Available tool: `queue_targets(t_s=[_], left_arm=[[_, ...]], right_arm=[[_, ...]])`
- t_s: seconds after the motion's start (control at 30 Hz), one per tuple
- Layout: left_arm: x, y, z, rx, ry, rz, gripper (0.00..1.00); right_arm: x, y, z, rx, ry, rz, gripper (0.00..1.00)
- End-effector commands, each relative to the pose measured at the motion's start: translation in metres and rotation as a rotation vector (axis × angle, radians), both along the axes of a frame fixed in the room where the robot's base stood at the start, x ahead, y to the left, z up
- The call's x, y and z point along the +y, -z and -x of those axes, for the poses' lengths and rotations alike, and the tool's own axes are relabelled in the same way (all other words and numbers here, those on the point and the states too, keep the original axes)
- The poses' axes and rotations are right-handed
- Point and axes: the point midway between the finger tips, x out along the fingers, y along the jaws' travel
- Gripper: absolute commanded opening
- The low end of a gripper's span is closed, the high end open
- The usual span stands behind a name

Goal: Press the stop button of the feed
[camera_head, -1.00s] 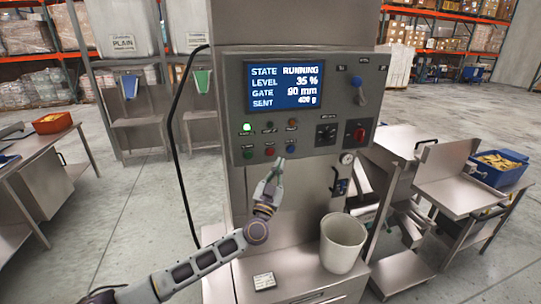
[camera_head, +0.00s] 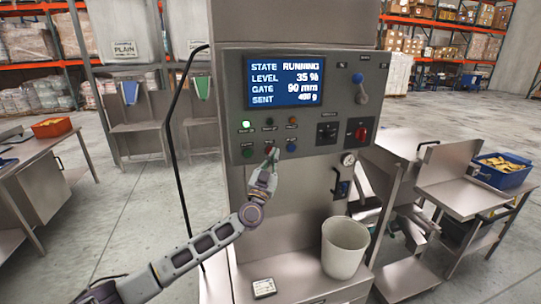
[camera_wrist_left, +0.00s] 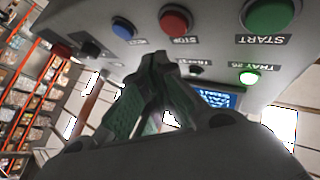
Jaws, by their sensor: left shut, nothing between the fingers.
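The grey control panel (camera_head: 340,110) carries a blue screen (camera_head: 286,81) reading STATE RUNNING, LEVEL 35 %, GATE 90 mm. In the left wrist view the red button labelled STOP (camera_wrist_left: 174,21) sits between a green START button (camera_wrist_left: 268,13) and a blue button (camera_wrist_left: 124,28). My left gripper (camera_head: 271,158) is shut and empty, its tips just below the red button in the head view. In the left wrist view the fingertips (camera_wrist_left: 163,60) are below the STOP button, with a visible gap in the picture; contact cannot be told. My right gripper is not in view.
A red knob (camera_head: 361,133), a blue-tipped lever (camera_head: 359,88) and a lit green lamp (camera_head: 246,126) are also on the panel. A white bucket (camera_head: 343,247) stands on the ledge below, right of my arm. A small label card (camera_head: 264,288) lies on the ledge.

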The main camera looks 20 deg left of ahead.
Motion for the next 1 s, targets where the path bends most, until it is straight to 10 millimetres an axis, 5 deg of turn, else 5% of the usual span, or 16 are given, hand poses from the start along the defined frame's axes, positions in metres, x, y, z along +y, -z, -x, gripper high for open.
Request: queue_targets(t_s=[1.0], left_arm=[[0.01, -0.002, -0.016, 0.0, 0.0, 0.001, 0.0]], right_arm=[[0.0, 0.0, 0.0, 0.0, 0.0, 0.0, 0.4]])
